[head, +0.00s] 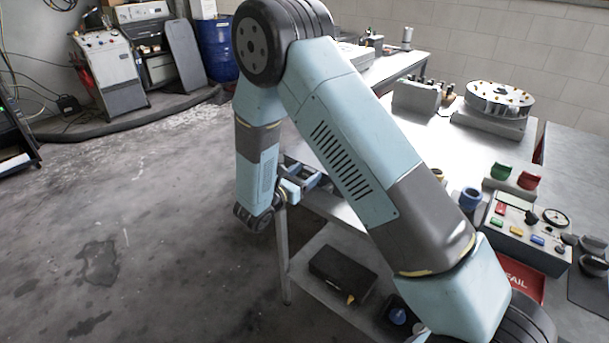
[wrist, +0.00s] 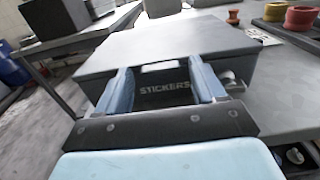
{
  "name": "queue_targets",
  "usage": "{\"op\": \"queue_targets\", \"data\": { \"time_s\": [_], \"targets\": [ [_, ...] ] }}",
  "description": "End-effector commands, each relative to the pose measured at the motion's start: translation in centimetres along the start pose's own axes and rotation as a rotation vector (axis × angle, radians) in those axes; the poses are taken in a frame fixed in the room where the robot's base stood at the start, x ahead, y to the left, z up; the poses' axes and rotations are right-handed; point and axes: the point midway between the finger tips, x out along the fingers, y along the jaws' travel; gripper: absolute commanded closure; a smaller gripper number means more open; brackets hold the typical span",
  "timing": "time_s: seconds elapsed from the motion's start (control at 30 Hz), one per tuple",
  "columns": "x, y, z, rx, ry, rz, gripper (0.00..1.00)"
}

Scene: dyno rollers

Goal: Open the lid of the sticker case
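The sticker case (wrist: 240,68) is a dark grey box with "STICKERS" in white on its front, in the wrist view. Its flat grey lid (wrist: 165,40) looks shut. A pale strip (wrist: 160,66) shows at the middle of the lid's front edge. My gripper (wrist: 160,70) is open, with its two blue fingers apart on either side of the lettering, at the case's front. I cannot tell whether the fingers touch the case. In the head view my gripper (head: 305,176) shows beside the table edge, partly behind my arm; the case is hidden there.
The grey table (head: 455,150) holds a control box (head: 525,235), green (head: 500,172) and red (head: 529,181) pieces, a blue ring (head: 470,198) and a round dial stand (head: 498,100). A black box (head: 343,274) lies on the lower shelf. The floor at left is open.

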Motion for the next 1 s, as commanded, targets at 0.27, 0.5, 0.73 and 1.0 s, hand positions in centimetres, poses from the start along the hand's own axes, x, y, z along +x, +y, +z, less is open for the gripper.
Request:
{"op": "queue_targets", "data": {
  "time_s": [0.27,0.5,0.73,1.0],
  "targets": [
    [-0.01,0.0,0.0,0.0,0.0,0.0,0.58],
    [-0.02,0.02,0.01,0.0,0.0,0.0,0.81],
    [-0.03,0.05,0.02,0.001,0.0,0.001,1.0],
    [-0.33,0.26,0.31,0.003,0.01,0.006,1.0]
  ]
}}
